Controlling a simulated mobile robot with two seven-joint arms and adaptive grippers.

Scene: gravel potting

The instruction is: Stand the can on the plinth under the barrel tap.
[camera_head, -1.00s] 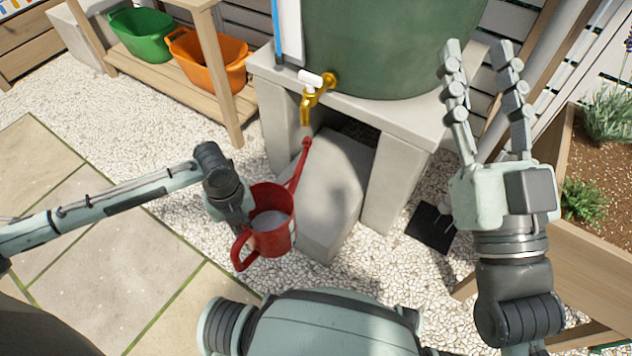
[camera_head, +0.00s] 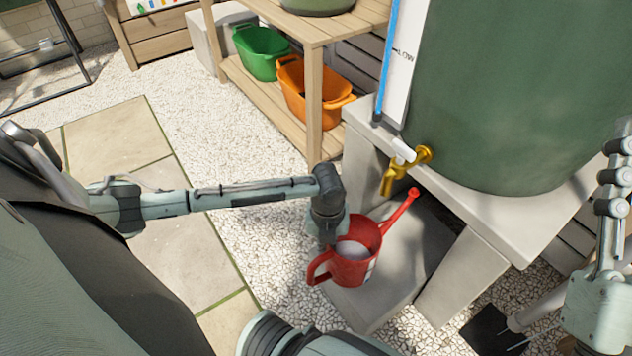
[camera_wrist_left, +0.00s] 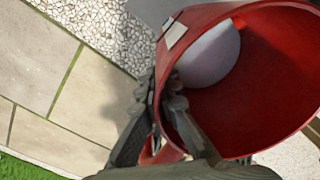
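The red can (camera_head: 367,265) has a long spout pointing up and right and a loop handle at its left; a pale grey surface shows inside. My left gripper (camera_head: 328,232) is shut on the can's wall near the rim. In the left wrist view, its fingers (camera_wrist_left: 165,115) pinch the red can wall (camera_wrist_left: 270,95). The can appears upright over the near part of the grey plinth (camera_head: 375,300); whether it touches is unclear. The brass barrel tap (camera_head: 395,172) is above and behind, near the spout tip. My right gripper (camera_head: 616,190) is cut off at the right edge, fingers apart.
The green barrel (camera_head: 510,90) stands on a concrete stand (camera_head: 500,220) whose legs flank the plinth. A wooden bench (camera_head: 315,90) holds a green tub (camera_head: 262,52) and an orange tub (camera_head: 308,92). Gravel and paving lie clear at the left.

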